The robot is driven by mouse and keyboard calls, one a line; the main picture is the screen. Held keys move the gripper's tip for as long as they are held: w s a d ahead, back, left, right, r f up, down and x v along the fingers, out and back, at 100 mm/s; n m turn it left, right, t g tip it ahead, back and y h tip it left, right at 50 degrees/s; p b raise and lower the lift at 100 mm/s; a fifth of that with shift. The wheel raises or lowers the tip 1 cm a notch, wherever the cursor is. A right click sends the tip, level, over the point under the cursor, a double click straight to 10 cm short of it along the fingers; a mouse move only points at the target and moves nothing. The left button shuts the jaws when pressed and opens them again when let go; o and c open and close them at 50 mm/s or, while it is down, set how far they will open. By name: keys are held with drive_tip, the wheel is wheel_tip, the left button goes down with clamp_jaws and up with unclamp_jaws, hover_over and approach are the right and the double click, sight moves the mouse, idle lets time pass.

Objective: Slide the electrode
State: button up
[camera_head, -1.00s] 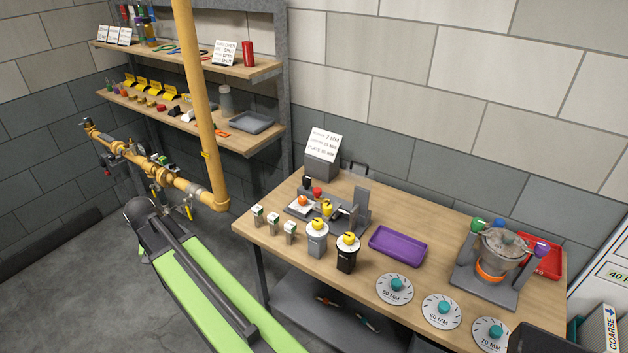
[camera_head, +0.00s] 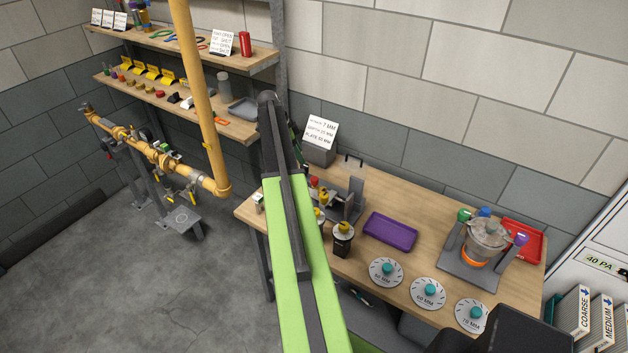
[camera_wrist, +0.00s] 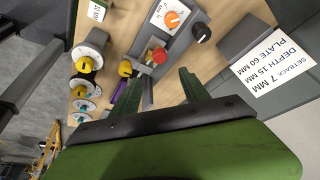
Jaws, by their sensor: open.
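A grey bench fixture (camera_head: 347,205) stands near the back of the table, partly hidden by my arm in the head view. It carries a red knob (camera_wrist: 158,55), a yellow knob (camera_wrist: 125,69), a black knob (camera_wrist: 201,32) and a white dial with an orange knob (camera_wrist: 172,19). I cannot tell for sure which part is the electrode. My gripper (camera_wrist: 159,76) is open and empty, with its dark green fingers pointing towards the fixture; the red knob shows just beyond and between the fingertips. The gap to it is unclear.
A card (camera_wrist: 263,63) reads setback 7 mm, depth 15 mm, plate 60 mm. A yellow pipe (camera_head: 203,100) rises left of my arm.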

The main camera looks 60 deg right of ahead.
sight(314, 179)
drive_tip(key=b+x, duration=1.2)
drive_tip(key=x, duration=0.3)
drive_tip(key=shift+w+a+b, duration=0.1)
drive_tip(key=shift+a+b, duration=0.05)
drive_tip(key=shift+b, duration=0.15)
drive_tip(key=shift+r, duration=0.1)
clamp_jaws()
